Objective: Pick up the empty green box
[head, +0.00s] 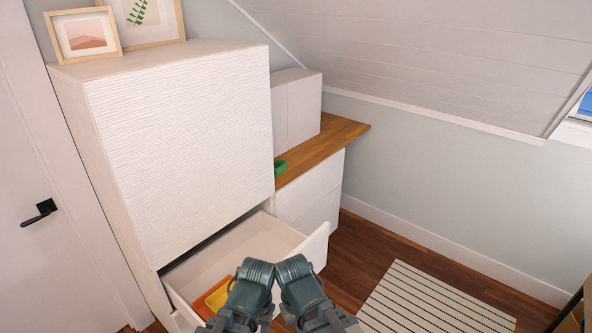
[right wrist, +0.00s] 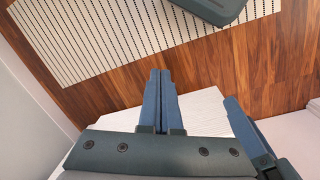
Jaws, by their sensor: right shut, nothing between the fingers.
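A small green box (head: 281,167) sits on the wooden counter, close against the side of the tall white cabinet, which partly hides it. It is too small to see what is inside. My two arms come up at the bottom middle of the head view, close together in front of the open drawer, well short of the green box. My right gripper (right wrist: 161,74) is shut and empty in the right wrist view, pointing over the drawer front and floor. Part of what looks like my left gripper (right wrist: 246,132) shows beside it; its opening cannot be made out.
The open white drawer (head: 313,246) juts out below the tall cabinet (head: 185,140) and holds an orange and yellow item (head: 209,297). The wooden counter (head: 325,143) bears white boxes (head: 297,108) behind the green box. A striped rug (head: 430,305) lies on open floor at right.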

